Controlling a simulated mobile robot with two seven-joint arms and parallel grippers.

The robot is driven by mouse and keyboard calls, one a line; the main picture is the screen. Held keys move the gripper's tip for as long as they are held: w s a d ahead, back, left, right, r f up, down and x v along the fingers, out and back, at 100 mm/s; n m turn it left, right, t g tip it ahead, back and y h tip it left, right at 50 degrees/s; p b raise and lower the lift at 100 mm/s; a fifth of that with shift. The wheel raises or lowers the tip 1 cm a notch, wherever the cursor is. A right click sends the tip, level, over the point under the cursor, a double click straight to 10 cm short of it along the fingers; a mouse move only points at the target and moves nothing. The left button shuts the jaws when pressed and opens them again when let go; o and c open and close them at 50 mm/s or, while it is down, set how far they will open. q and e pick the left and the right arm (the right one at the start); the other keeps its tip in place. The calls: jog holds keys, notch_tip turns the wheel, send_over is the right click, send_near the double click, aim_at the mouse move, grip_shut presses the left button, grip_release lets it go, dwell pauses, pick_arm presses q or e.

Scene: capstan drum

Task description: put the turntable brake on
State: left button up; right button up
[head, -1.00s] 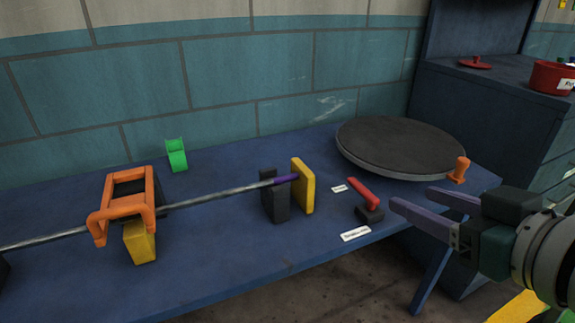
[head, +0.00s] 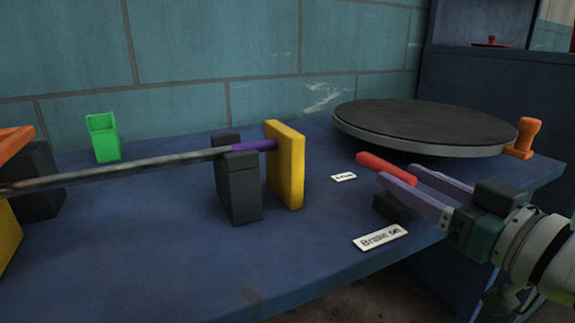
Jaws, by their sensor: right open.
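The turntable (head: 425,122) is a dark round disc with a grey rim, at the back right of the blue bench. The brake lever (head: 386,167) is a red bar on a dark base block (head: 393,208), in front of the turntable. It points up-left toward the small label. A label reading "Brake set" (head: 381,238) lies in front of the base. My right gripper (head: 397,177) is open. Its purple fingers reach in from the right around or just over the lever's near end; contact cannot be told. My left gripper is not in view.
A yellow plate (head: 286,165) and a dark block (head: 238,185) stand left of the lever, with a metal rod (head: 120,172) running to them. A green holder (head: 103,137) stands at the back. An orange knob (head: 523,138) sits by the turntable's right edge.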

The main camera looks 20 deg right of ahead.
aim_at(360, 154)
jog(key=w, duration=0.2)
jog(key=w+b, duration=0.1)
jog(key=w, duration=0.3)
jog(key=shift+w+a, duration=0.2)
jog(key=shift+a, duration=0.05)
grip_shut()
dwell(1.2)
